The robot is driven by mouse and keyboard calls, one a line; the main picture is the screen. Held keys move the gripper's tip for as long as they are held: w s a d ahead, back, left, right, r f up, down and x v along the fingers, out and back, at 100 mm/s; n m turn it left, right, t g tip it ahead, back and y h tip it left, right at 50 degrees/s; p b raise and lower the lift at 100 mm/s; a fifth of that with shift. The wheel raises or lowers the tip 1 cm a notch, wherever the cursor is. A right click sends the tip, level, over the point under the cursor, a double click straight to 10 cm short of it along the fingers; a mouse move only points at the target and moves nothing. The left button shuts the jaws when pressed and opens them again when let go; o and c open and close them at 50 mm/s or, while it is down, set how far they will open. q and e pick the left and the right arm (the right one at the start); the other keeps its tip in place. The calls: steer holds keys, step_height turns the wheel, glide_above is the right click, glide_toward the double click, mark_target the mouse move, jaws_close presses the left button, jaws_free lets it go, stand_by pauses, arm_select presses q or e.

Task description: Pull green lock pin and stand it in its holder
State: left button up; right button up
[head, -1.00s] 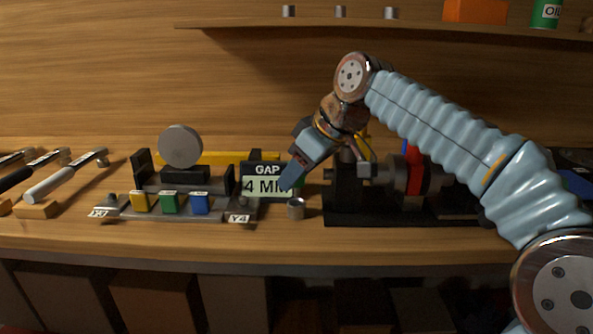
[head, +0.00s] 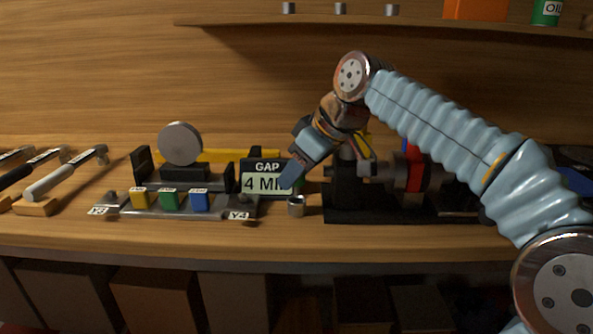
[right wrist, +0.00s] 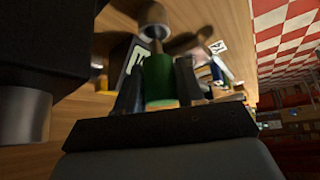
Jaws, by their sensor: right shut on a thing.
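My right gripper (head: 291,178) is shut on the green lock pin, in front of the right side of the gap sign. In the right wrist view the green pin (right wrist: 158,78) sits between the two dark fingers (right wrist: 158,88), with its metal shank pointing away from the camera. A small grey metal cup (head: 296,206), which looks like the holder, stands on the bench just below the fingertips. In the right wrist view a round metal end (right wrist: 153,19) lies beyond the shank; I cannot tell whether they touch. In the head view the fingers mostly hide the pin. My left gripper is not in view.
The rotor assembly (head: 347,206) on its dark base stands right of the cup. The gap sign (head: 262,168) is behind it. A tray (head: 222,212) with yellow, green and blue blocks is to the left, with handled tools (head: 62,180) farther left. The bench front (head: 300,240) is clear.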

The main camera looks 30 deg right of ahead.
steer(key=shift+f+b, duration=0.8)
steer(key=shift+f, duration=0.3)
steer(key=shift+r, duration=0.2)
steer(key=shift+r+p, duration=0.8)
steer(key=shift+p, duration=0.15)
steer(key=shift+f, duration=0.2)
steer(key=shift+f+b, duration=0.85)
steer(key=shift+f, duration=0.05)
steer(key=o, duration=1.1)
